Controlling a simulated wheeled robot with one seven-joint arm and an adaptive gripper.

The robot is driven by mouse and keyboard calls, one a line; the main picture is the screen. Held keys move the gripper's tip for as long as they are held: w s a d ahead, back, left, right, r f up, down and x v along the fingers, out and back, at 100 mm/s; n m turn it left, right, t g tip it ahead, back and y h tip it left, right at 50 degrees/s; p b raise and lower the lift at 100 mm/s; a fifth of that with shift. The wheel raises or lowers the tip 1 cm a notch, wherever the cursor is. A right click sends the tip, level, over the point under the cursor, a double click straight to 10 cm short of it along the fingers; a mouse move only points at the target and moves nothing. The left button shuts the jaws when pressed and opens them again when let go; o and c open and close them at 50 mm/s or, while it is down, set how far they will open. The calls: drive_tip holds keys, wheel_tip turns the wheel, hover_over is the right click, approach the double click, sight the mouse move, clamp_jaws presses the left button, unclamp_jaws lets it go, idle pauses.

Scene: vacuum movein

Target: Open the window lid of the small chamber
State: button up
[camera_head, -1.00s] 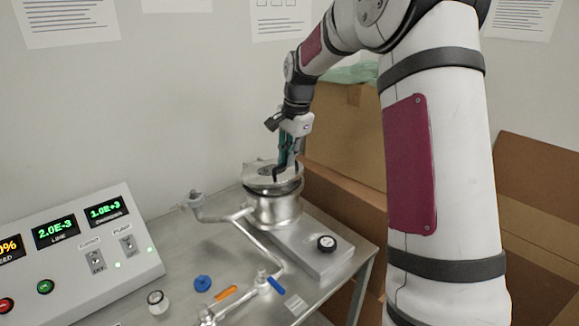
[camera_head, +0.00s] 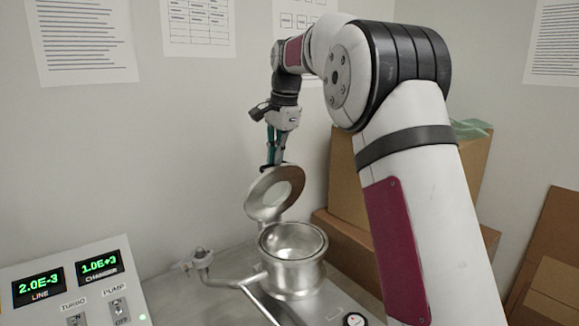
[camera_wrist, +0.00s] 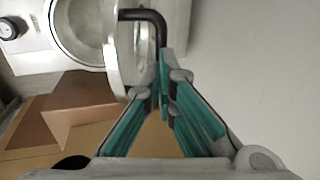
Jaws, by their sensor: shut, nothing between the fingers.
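The small chamber (camera_head: 293,276) is a round metal pot on the bench, its mouth open at the top. Its window lid (camera_head: 260,194), a metal disc with a round pane, stands tilted up at the back of the mouth. My gripper (camera_head: 270,167) is shut and empty at the lid's upper edge. In the wrist view the fingertips (camera_wrist: 161,85) are together beside a bent black handle (camera_wrist: 152,16) on the lid, seen nearly edge-on (camera_wrist: 112,66). I cannot tell whether they touch it. The open chamber (camera_wrist: 67,40) also shows there.
A control panel (camera_head: 85,292) with green displays stands at the left. A pipe with a valve (camera_head: 201,257) runs beside the chamber. Cardboard boxes (camera_head: 347,238) stand behind and right of the bench. The wall is close behind the lid.

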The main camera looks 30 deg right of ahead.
drive_tip(key=o, duration=0.3)
drive_tip(key=shift+s+a+f+g, duration=0.1)
drive_tip(key=shift+s+f+g, duration=0.05)
drive_tip(key=shift+f, duration=0.45)
drive_tip(key=shift+s+f+g, duration=0.15)
drive_tip(key=shift+f, duration=0.4)
drive_tip(key=shift+w+f, duration=0.2)
drive_tip(key=shift+w, duration=0.1)
drive_tip(key=shift+s+r, duration=0.1)
drive_tip(key=shift+r, duration=0.15)
drive_tip(key=shift+r, duration=0.25)
drive_tip(key=r, duration=0.3)
drive_tip(key=s+r, duration=0.1)
drive_tip(key=r, duration=0.3)
drive_tip(key=s+r, duration=0.1)
drive_tip(key=r, duration=0.3)
drive_tip(key=shift+s+d+r, duration=0.1)
drive_tip(key=shift+s+d, duration=0.05)
drive_tip(key=shift+d, duration=0.2)
